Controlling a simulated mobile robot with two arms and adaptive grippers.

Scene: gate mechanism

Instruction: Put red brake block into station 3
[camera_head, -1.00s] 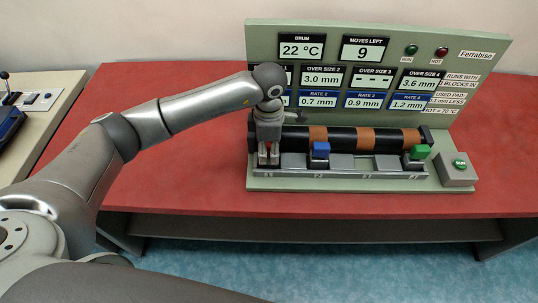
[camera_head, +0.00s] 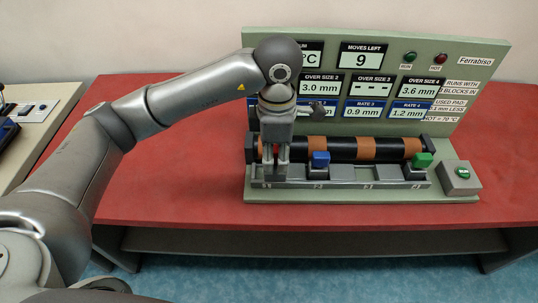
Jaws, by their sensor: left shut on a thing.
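My left gripper (camera_head: 276,156) points down over station 1, the leftmost place on the rail in front of the striped drum (camera_head: 340,149). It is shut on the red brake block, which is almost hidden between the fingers. Station 3 (camera_head: 368,173) is the gap between the blue block and the green block, and no block shows in it. A blue block (camera_head: 320,159) stands at station 2 and a green block (camera_head: 421,160) at station 4. My right gripper is not in view.
A green panel (camera_head: 483,81) with displays stands behind the drum. It reads 9 moves left, and the over size 3 display (camera_head: 371,86) shows dashes. A button box (camera_head: 461,181) stands at the right end. The red table (camera_head: 190,180) is clear in front.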

